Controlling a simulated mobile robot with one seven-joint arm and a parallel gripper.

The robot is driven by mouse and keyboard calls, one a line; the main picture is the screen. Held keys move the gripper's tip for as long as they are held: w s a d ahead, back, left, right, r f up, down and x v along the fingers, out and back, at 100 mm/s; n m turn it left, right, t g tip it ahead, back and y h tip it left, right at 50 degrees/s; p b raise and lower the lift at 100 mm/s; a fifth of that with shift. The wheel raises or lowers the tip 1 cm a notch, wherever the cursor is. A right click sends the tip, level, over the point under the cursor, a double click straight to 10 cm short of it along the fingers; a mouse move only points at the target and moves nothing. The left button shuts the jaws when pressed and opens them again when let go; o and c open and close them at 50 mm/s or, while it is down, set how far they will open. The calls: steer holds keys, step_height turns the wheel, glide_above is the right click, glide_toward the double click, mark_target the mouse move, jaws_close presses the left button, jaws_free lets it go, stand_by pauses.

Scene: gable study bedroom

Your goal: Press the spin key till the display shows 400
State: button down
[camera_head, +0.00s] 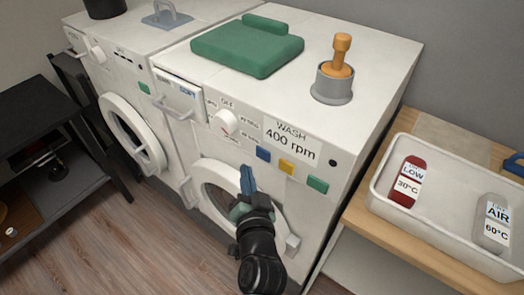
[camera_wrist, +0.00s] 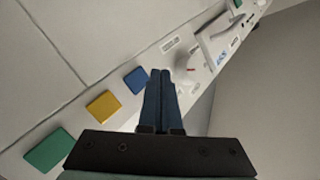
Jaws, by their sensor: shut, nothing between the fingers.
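The washer on the right (camera_head: 295,105) carries a display (camera_head: 292,142) that reads "WASH 400 rpm" in the head view. Below the display are a blue key (camera_head: 263,154), a yellow key (camera_head: 286,167) and a green key (camera_head: 317,184). The same blue (camera_wrist: 137,80), yellow (camera_wrist: 103,107) and green (camera_wrist: 49,151) keys show in the wrist view. Any lettering on them is too small to read. My gripper (camera_head: 246,172) is shut and empty, in front of the panel just below the blue key. In the wrist view its fingertips (camera_wrist: 160,72) are beside the blue key, apart from it as far as I can tell.
A program dial (camera_head: 224,122) and a drawer (camera_head: 179,95) are left of the display. A white tray (camera_head: 376,200) with tags is at right. A second machine (camera_head: 108,60) stands left.

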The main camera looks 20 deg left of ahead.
steer(key=shift+s+a+p, duration=0.15)
steer(key=shift+s+a, duration=0.05)
steer(key=shift+s, duration=0.3)
steer(key=shift+s+a+p, duration=0.15)
steer(key=shift+s+a, duration=0.05)
steer(key=shift+s, duration=0.3)
steer(key=w+d+r+n+t, duration=0.2)
steer(key=d+r+t, duration=0.1)
steer(key=r, duration=1.1)
steer(key=w+d+r+n+t, duration=0.1)
steer(key=w+d+r+t, duration=0.15)
steer(key=r, duration=1.15)
steer(key=s+d+r+t+h, duration=0.3)
steer(key=s+d+r, duration=0.2)
steer(key=r, duration=0.7)
steer(key=s+d+r+t+h, duration=0.4)
steer(key=s+r, duration=0.5)
steer(key=r, duration=0.4)
steer(key=shift+s+d+m, duration=0.3)
steer(key=shift+s+d, duration=0.05)
steer(key=shift+d, duration=0.35)
